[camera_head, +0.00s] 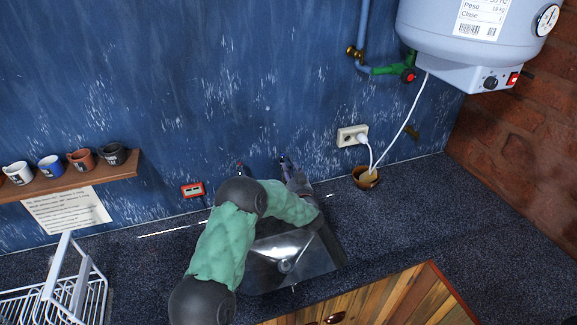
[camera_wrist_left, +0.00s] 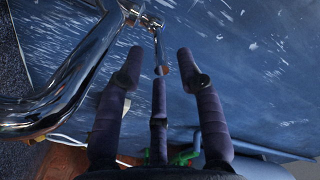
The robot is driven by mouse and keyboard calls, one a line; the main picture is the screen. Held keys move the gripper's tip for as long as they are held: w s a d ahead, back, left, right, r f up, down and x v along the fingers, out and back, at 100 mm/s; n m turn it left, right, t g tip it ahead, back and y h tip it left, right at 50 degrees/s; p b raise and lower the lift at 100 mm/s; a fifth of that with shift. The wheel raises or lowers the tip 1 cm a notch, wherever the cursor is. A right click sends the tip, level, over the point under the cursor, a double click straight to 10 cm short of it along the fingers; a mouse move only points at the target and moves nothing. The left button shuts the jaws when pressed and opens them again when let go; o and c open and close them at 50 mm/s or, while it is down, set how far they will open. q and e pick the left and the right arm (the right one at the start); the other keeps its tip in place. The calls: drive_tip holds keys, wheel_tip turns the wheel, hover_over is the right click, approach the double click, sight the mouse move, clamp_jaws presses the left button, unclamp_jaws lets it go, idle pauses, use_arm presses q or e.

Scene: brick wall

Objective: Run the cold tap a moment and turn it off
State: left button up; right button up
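My left arm reaches across the sink (camera_head: 318,262) to the wall, with its gripper (camera_head: 297,180) at the right-hand tap handle (camera_head: 284,162). Another tap handle (camera_head: 240,168), with a small reddish mark, shows further left on the wall. In the wrist view, the fingers of my left gripper (camera_wrist_left: 160,72) are spread apart. A thin chrome lever (camera_wrist_left: 157,45) points in between them; I cannot tell if any finger touches it. The thick chrome tap pipe (camera_wrist_left: 75,80) curves at the left. My arm hides most of the tap in the head view. No running water shows. My right gripper is out of view.
A white water heater (camera_head: 470,40) hangs at the upper right. A socket (camera_head: 351,136) with a plugged cable and a small brown pot (camera_head: 366,177) are right of the tap. A cup shelf (camera_head: 70,178) and white dish rack (camera_head: 75,290) are at the left. The right counter is clear.

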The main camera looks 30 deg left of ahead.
sight(289, 164)
use_arm(q)
drive_tip(key=shift+x, duration=1.85)
clamp_jaws()
